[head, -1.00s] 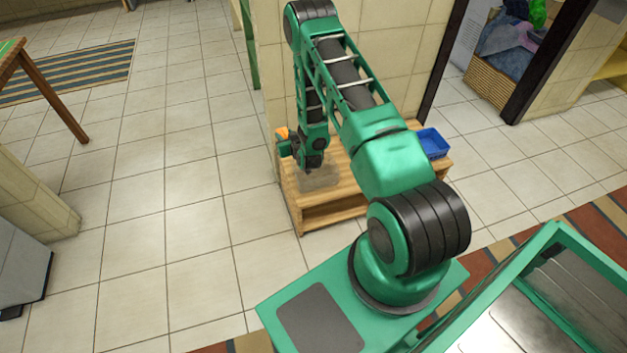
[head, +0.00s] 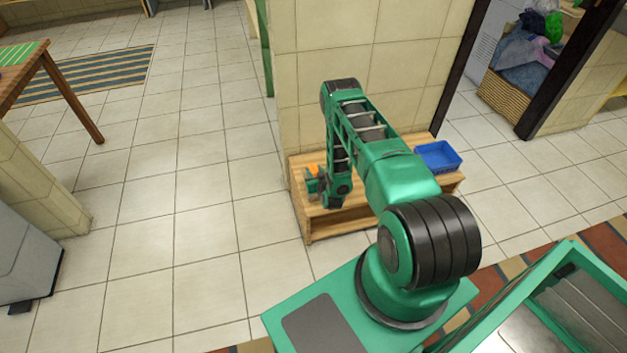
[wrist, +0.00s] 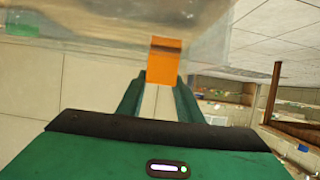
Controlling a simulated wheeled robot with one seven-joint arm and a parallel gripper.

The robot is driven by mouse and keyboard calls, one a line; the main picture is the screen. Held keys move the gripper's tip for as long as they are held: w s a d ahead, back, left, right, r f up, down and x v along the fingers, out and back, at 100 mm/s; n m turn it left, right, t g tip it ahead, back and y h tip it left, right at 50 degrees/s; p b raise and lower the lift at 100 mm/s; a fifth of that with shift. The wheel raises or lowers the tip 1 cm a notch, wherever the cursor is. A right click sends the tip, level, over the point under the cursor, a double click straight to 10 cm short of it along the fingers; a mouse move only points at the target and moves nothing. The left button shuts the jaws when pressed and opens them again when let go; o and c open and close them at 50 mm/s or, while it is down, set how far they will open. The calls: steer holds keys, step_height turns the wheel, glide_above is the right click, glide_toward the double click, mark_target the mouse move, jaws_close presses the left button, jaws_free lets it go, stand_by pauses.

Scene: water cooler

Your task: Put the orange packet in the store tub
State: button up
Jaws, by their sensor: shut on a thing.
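The orange packet (wrist: 163,58) is a small orange block between my fingertips in the wrist view. My gripper (wrist: 160,82) is shut on it. In the head view my gripper (head: 314,180) is at the left end of the wooden bench, and a bit of the orange packet (head: 313,168) shows beside my forearm. A blue open tub (head: 438,156) stands on the bench's right end, apart from my gripper; its inside looks empty. I cannot tell whether it is the store tub. My arm hides part of the bench top.
The wooden bench (head: 338,222) stands against a tiled wall (head: 400,95). A pale, see-through surface (wrist: 75,40) fills the upper wrist view, close to the packet; I cannot tell what it is. Tiled floor on the left is open. A wicker basket (head: 505,98) of cloth stands at upper right.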

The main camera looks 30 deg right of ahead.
steer(key=shift+f, duration=1.9)
steer(key=shift+f, duration=0.1)
steer(key=o, duration=0.9)
